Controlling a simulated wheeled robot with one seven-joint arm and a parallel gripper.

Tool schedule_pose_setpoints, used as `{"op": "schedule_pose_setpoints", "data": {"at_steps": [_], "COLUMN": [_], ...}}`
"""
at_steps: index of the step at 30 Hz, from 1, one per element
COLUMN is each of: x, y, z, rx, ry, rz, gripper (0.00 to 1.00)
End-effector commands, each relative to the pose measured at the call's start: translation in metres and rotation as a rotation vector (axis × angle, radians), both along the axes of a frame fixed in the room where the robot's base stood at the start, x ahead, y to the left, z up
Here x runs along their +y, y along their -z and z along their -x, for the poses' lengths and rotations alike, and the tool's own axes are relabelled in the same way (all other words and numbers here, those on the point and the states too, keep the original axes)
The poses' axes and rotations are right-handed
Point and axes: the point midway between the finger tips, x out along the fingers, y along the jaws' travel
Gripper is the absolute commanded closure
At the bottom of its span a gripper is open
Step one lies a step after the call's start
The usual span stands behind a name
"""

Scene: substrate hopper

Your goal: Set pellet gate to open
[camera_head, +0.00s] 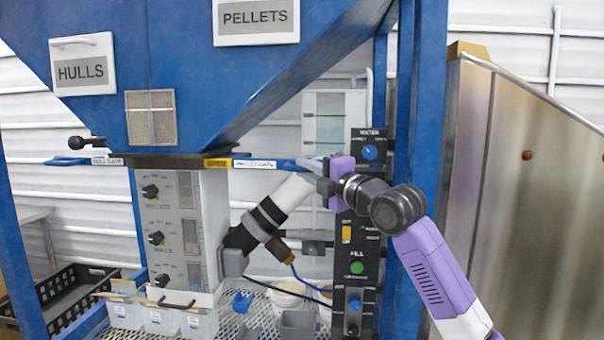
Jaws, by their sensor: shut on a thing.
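The pellet gate (284,164) is a flat blue slide bar with a white label, under the blue hopper. It sticks out to the right from the hopper's outlet, with a yellow tag at its inner end. My gripper (319,170) is at the bar's right outer end and is shut on its handle. The fingers and the purple wrist partly hide the handle, so the exact grip is unclear. My arm comes in from the lower right.
The hull gate (68,161) sticks out on the left. A blue post (423,150) stands close behind my wrist. A black control panel (357,240) is below my gripper. A white dial box (178,230), small bins (160,318) and an angled chute (285,203) are lower left.

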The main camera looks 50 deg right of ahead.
Motion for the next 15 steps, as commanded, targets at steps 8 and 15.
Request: {"op": "schedule_pose_setpoints", "data": {"at_steps": [8,15], "x": [-0.0038,-0.0026], "y": [0.0015,0.0011], "z": [0.0018,0.0018], "rx": [0.002,0.000], "ry": [0.007,0.005], "rz": [-0.002,-0.002], "gripper": [0.64,0.64]}}
